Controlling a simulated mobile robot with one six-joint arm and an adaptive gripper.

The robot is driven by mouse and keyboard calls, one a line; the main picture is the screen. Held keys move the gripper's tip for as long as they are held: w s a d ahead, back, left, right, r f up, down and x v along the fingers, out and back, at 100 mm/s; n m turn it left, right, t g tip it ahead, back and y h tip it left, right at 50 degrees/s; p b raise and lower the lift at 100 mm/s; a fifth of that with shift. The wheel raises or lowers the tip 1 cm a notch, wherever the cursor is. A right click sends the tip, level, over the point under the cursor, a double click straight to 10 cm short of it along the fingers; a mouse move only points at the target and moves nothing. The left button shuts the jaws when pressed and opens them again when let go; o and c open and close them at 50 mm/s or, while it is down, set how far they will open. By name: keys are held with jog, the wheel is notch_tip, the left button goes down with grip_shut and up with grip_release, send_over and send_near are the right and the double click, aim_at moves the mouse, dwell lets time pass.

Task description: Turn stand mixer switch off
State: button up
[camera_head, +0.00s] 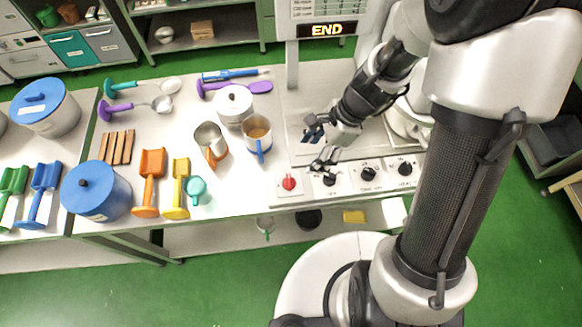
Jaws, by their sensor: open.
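A white control panel (348,181) runs along the front edge of the right worktop. It carries a red knob (289,182) on the left and black knobs (368,174) to its right. I cannot tell which one is the stand mixer switch, and the labels are too small to read. My gripper (317,149) is open and empty, just behind and above the left black knob (329,179); its lower finger looks close to that knob, but contact cannot be told. A whitish round vessel (396,124) behind my arm is partly hidden; I cannot tell whether it belongs to the mixer.
Left of the panel are a metal jug (208,139), a mug (257,132), a white lidded pot (233,104), scoops (150,180) and blue-lidded pots (96,190). The metal surface left of my gripper is clear.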

aim_at(290, 180)
jog(key=b+x, duration=0.6)
jog(key=x, duration=0.9)
jog(key=shift+f, duration=0.25)
jog(key=c, duration=1.1)
